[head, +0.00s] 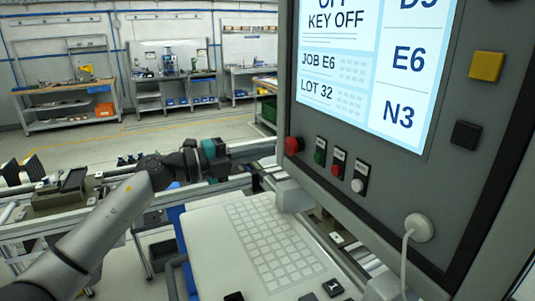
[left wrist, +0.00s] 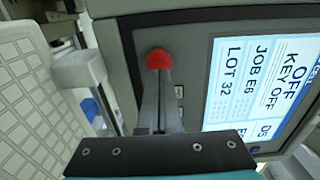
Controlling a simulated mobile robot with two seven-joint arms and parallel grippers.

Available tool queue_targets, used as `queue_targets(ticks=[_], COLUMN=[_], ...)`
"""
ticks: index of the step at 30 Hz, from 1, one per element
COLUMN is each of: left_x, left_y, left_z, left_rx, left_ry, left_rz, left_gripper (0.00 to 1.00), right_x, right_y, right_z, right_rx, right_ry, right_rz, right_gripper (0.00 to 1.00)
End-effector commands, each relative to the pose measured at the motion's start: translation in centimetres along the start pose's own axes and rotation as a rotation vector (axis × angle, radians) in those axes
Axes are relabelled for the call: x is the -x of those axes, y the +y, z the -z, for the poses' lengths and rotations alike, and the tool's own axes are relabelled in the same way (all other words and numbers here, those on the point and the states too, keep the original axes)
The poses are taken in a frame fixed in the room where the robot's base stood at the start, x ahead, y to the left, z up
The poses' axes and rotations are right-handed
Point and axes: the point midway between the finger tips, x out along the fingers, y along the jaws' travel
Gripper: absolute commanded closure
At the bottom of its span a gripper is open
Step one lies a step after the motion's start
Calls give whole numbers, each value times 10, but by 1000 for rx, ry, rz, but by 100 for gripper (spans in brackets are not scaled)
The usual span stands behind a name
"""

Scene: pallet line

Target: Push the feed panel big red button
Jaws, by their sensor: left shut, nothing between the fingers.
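The grey feed panel (head: 455,100) fills the right of the head view, with a lit screen. Its big red button (head: 293,145) is a round knob at the panel's lower left corner; the left wrist view shows it as a red dome (left wrist: 159,58). My left gripper (head: 272,148) is shut and empty, its fingers pointing at the button from the left. In the left wrist view the closed fingertips (left wrist: 160,76) overlap the dome's lower edge. I cannot tell whether they touch it. My right gripper is in neither view.
Small green (head: 320,151), red (head: 338,162) and white (head: 359,179) controls sit right of the button. A yellow button (head: 486,66) and a black one (head: 465,135) are farther right. A pale keyboard (head: 215,235) lies below the panel. Workbenches (head: 68,108) stand far back.

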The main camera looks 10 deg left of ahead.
Motion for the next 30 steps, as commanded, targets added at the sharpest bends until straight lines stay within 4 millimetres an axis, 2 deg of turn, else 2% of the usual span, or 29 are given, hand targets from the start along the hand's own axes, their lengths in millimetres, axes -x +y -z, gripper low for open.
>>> queue_targets(ticks=[1,6,9,15,20,30], left_x=[14,49,68,93,101,101], left_y=[4,6,6,5,3,2], left_z=[-2,-1,-2,-1,-1,-1], left_rx=[-1,-1,0,2,1,1], left_ry=[-4,-4,-4,-3,-1,-1], left_rz=[-6,-10,-11,-9,-8,-8], left_gripper=[100,100,100,100,100,100], right_x=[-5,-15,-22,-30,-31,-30], right_y=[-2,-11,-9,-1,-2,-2], right_z=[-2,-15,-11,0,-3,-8], right_rx=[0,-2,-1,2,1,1], right_ry=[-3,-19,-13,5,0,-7], right_rz=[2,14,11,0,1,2], right_gripper=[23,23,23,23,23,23])
